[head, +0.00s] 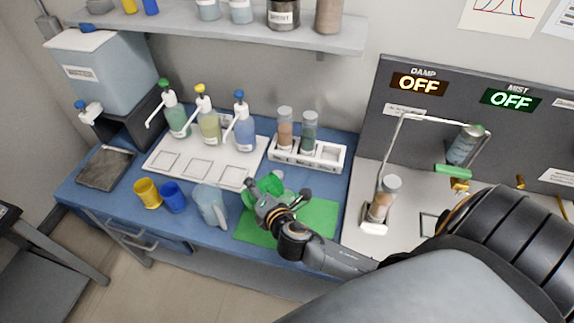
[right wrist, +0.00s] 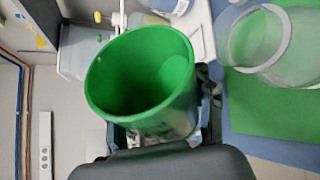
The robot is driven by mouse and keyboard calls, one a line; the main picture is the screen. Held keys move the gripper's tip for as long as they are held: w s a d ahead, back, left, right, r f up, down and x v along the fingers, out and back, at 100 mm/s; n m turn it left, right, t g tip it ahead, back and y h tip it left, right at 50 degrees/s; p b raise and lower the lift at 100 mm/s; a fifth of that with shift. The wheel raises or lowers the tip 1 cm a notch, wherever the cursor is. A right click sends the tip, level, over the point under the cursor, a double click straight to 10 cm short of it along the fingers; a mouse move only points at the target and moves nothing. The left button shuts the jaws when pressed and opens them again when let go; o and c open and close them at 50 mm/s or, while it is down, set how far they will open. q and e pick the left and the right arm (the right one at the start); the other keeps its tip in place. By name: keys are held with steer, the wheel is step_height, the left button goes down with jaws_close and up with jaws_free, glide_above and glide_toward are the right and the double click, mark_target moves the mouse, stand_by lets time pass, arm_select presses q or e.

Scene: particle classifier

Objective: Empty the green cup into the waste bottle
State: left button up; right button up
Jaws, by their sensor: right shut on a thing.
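The green cup (head: 266,186) is in my right gripper (head: 278,203), above the green mat's far left part. In the right wrist view the green cup (right wrist: 150,72) fills the middle. Its open mouth is tilted partly toward the camera, and its inside looks plain green; I cannot tell whether anything is in it. My right gripper is shut on the cup, its fingers partly hidden behind it. On the shelf stands a dark jar (head: 284,14) whose label seems to read "SPENT"; I cannot tell which container is the waste bottle. My left gripper is not in view.
A clear pitcher (head: 211,206), a blue cup (head: 173,197) and a yellow cup (head: 147,193) stand left of the green mat (head: 318,214). Behind are pump bottles on a white tray (head: 160,158) and a vial rack (head: 325,161). A clear round vessel (right wrist: 256,38) shows in the right wrist view.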

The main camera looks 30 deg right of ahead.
mark_target(261, 180)
steer(key=shift+w+r+m+t+y+b, duration=0.15)
steer(key=shift+r+m+t+y+b, duration=0.3)
steer(key=shift+b, duration=0.3)
steer(key=shift+r+m+b, duration=0.5)
steer(key=shift+m+b, duration=0.25)
steer(key=shift+b, duration=0.4)
stand_by(1.0)
steer(key=shift+s+d+r+m+t+y+b, duration=0.1)
steer(key=shift+d+r+m+t+y+b, duration=0.15)
steer(key=shift+r+m+t+b, duration=0.25)
steer(key=shift+s+d+r+m+t+y+b, duration=0.1)
steer(key=shift+d+r+m+t+y+b, duration=0.1)
steer(key=shift+r+m+b, duration=0.35)
stand_by(4.0)
